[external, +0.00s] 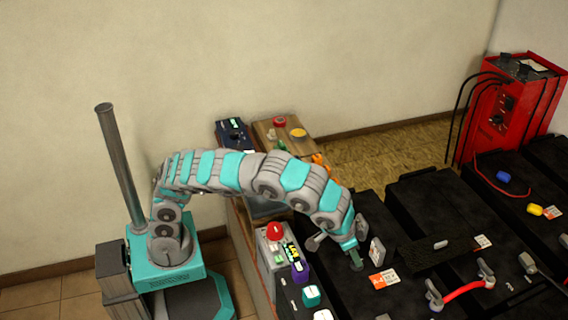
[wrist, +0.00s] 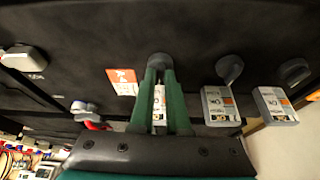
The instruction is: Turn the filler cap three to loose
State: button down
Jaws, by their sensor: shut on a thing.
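A row of grey filler caps sits on the black battery top (wrist: 200,30) in the wrist view. My gripper (wrist: 159,68) reaches down with its two green fingers closed around one grey filler cap (wrist: 159,57). A pale label block, partly hidden, shows between the fingers. Its number cannot be read, nor which way the cap is turned. Two other caps (wrist: 229,69) (wrist: 294,71) stand to the right, each with a label block (wrist: 220,106) (wrist: 276,105) beside it. In the external view my gripper (external: 355,262) is low over the battery, and the held cap is hidden.
An orange and white sticker (wrist: 123,81) lies left of the fingers. A red cable (external: 463,290) joins terminals on the batteries. A red charger (external: 510,105) stands at the back right. A box with a red button (external: 275,231) stands left of the gripper.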

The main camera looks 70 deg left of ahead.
jog(key=shift+n, duration=0.5)
jog(key=c, duration=0.9)
grip_release()
jog(key=shift+r, duration=0.1)
jog(key=v, duration=0.7)
jog(key=shift+r, duration=0.3)
jog(key=shift+s+d, duration=0.1)
